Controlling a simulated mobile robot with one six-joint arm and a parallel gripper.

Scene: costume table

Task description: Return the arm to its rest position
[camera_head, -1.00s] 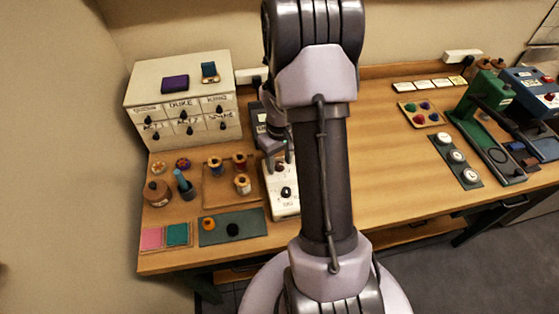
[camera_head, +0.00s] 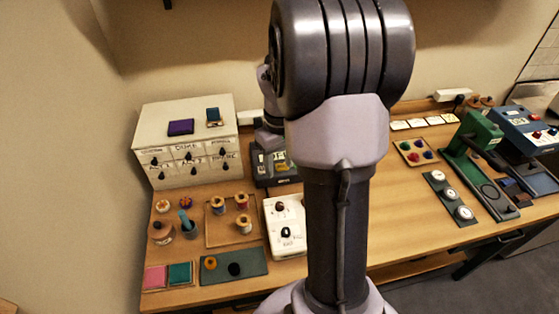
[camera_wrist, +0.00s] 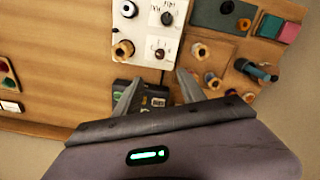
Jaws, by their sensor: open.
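My arm rises across the middle of the head view, its large dark joint near the top. My gripper is hidden behind the arm there. In the wrist view, my gripper (camera_wrist: 158,92) shows two grey fingers spread apart with nothing between them. The gap faces a dark box with small labels (camera_wrist: 155,100), seen below and beyond the fingertips. A white control box with knobs (camera_wrist: 146,36) lies further up in that view, apart from the fingers. In the head view this white box (camera_head: 287,243) stands left of my arm, partly hidden by it.
A white drawer cabinet (camera_head: 187,135) stands at the back left. A wooden tray with spools (camera_head: 222,236) and a grey-green mat (camera_head: 246,268) lie in front. A green press (camera_head: 478,145) and a blue machine (camera_head: 519,122) stand right. Table between arm and press is mostly bare.

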